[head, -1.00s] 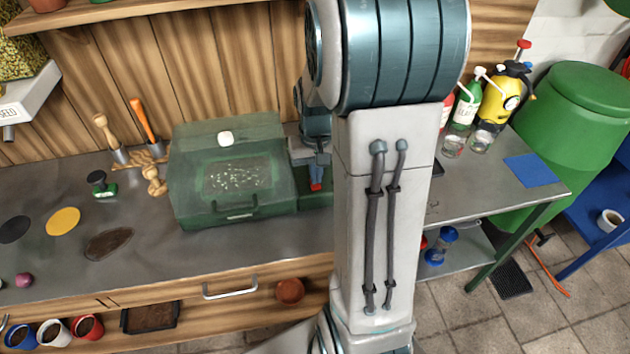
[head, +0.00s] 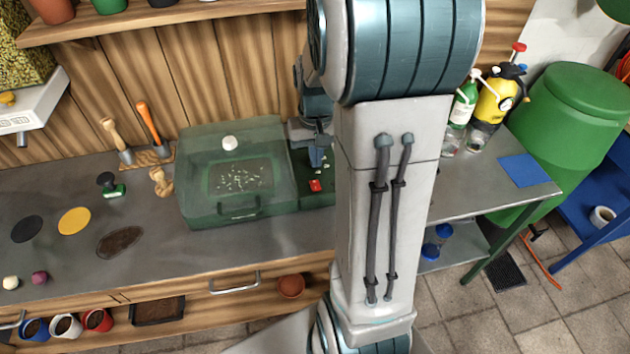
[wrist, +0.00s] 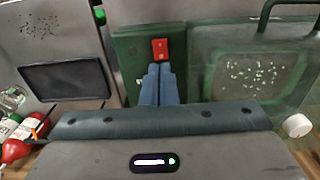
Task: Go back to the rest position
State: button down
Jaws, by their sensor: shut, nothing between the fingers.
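My gripper (head: 316,158) is at the right side of the green propagator-like box (head: 190,200) with a clear lid, partly hidden behind my arm in the head view. In the wrist view my gripper's blue fingers (wrist: 158,84) are together and empty. They point at a red switch (wrist: 159,49) on the box's green side panel (wrist: 128,70). The red switch also shows just below the fingers in the head view (head: 315,186). In the head view the fingertips look slightly apart from it.
A white knob (head: 230,143) tops the clear lid. Bottles and a yellow sprayer (head: 495,100) stand at right, beside a green barrel (head: 575,120). A wooden shelf (head: 140,20) runs above.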

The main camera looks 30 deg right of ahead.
dwell(0.3)
jog(key=s+a+r+n+t, duration=0.3)
jog(key=s+a+r, duration=0.6)
jog(key=s+a, duration=0.3)
jog(key=shift+s+r, duration=0.25)
jog(key=shift+s, duration=0.15)
jog(key=shift+w, duration=0.1)
jog(key=w+d+f+n+g+b, duration=0.3)
jog(key=w+d+n+g+b, duration=0.1)
jog(key=w+d+n, duration=0.8)
jog(key=shift+w+d+f+n+b, duration=0.35)
jog(key=shift+w+n+b, duration=0.3)
jog(key=shift+w+n, duration=0.7)
jog(key=shift+s, duration=0.15)
